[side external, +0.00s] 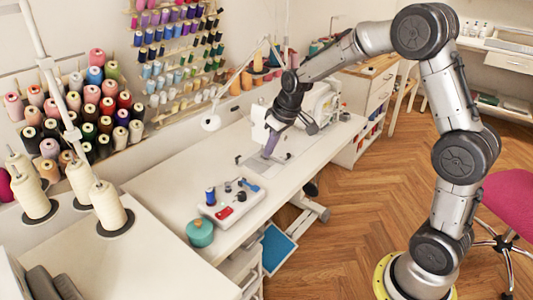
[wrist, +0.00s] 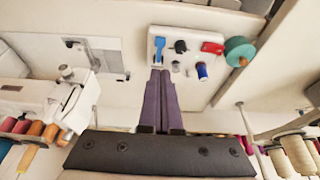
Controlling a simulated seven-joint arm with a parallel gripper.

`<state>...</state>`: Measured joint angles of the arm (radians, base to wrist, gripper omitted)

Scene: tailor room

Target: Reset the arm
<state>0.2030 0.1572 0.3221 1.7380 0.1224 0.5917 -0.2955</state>
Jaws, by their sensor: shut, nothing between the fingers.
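My gripper (side external: 271,146) hangs over the white sewing table (side external: 180,185), near the sewing machine (side external: 322,103). In the wrist view my gripper's two purple fingers (wrist: 161,90) lie side by side, shut with nothing between them. In that view the fingertips overlap the near edge of a white tray (wrist: 188,52); the side view shows the gripper apart from the tray, behind it.
The tray also shows in the side view (side external: 236,212), holding a blue spool, dark small items and a red piece. Large cream thread cones (side external: 108,206) stand at left. A pink chair (side external: 510,200) is at right.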

